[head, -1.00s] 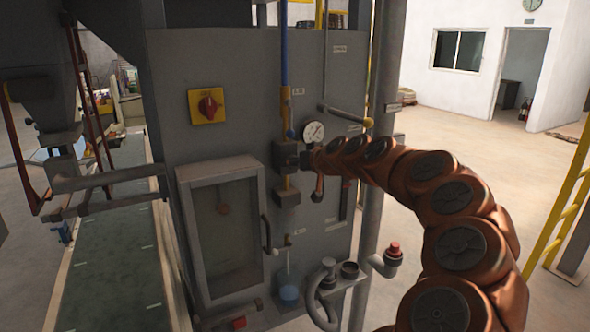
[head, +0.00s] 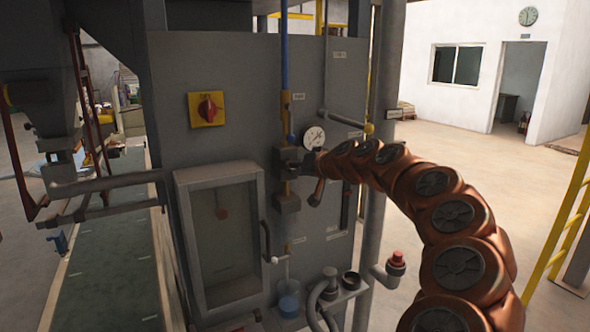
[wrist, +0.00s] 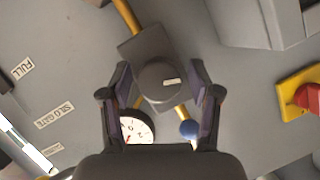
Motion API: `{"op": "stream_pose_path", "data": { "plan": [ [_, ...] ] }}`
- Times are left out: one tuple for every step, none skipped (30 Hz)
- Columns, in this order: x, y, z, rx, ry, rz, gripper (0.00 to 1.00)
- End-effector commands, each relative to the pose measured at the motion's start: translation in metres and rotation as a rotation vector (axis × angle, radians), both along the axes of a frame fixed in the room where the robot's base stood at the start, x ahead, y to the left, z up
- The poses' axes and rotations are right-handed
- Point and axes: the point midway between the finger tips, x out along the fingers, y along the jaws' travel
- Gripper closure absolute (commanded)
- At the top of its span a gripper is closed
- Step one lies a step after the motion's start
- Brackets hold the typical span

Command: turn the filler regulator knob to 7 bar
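The regulator knob (wrist: 162,80) is a dark round cap with a small white mark, on a grey block with yellow pipe. In the wrist view my gripper (wrist: 165,88) has one finger on each side of it, with a visible gap on both sides. The gripper is open and holds nothing. In the head view the regulator body (head: 287,163) is partly hidden by the gripper (head: 300,160). The white round pressure gauge (head: 314,138) is just above; it also shows in the wrist view (wrist: 137,128), partly covered. Its reading is too small to tell.
A blue ball (wrist: 188,129) sits near the right finger. A red rotary switch on a yellow plate (head: 206,109) is left of the regulator. A glass-fronted box (head: 222,235) stands below left. A pipe with a yellow end (head: 345,121) juts out at right.

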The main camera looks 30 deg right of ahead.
Motion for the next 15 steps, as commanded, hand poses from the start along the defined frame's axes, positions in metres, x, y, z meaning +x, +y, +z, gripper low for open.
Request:
{"op": "stream_pose_path", "data": {
  "plan": [
    [0.0, 0.0, 0.0, 0.0, 0.0, 0.0, 0.32],
    [0.0, 0.0, 0.0, 0.0, 0.0, -0.001, 0.32],
    [0.0, -0.001, 0.0, 0.0, 0.0, -0.001, 0.32],
    [0.0, 0.0, 0.0, 0.0, 0.0, -0.001, 0.32],
    [0.0, -0.001, 0.0, 0.0, 0.0, -0.001, 0.32],
    [0.0, -0.001, 0.0, 0.0, 0.0, -0.001, 0.32],
    [0.0, -0.001, 0.0, 0.0, -0.001, -0.002, 0.32],
    [0.0, -0.001, 0.0, 0.0, -0.001, -0.002, 0.32],
    [-0.001, -0.001, 0.001, 0.0, -0.001, -0.002, 0.32],
    [-0.001, -0.001, 0.001, 0.0, -0.001, -0.002, 0.32],
    [-0.002, -0.001, 0.001, 0.0, -0.001, -0.002, 0.32],
    [-0.004, -0.002, 0.002, 0.0, -0.001, -0.002, 0.32],
    [-0.006, -0.002, 0.003, 0.0, -0.001, -0.002, 0.32],
    [-0.009, -0.003, 0.004, -0.001, -0.002, -0.003, 0.32],
    [-0.013, -0.004, 0.006, -0.001, -0.003, -0.003, 0.32]
  ]
}}
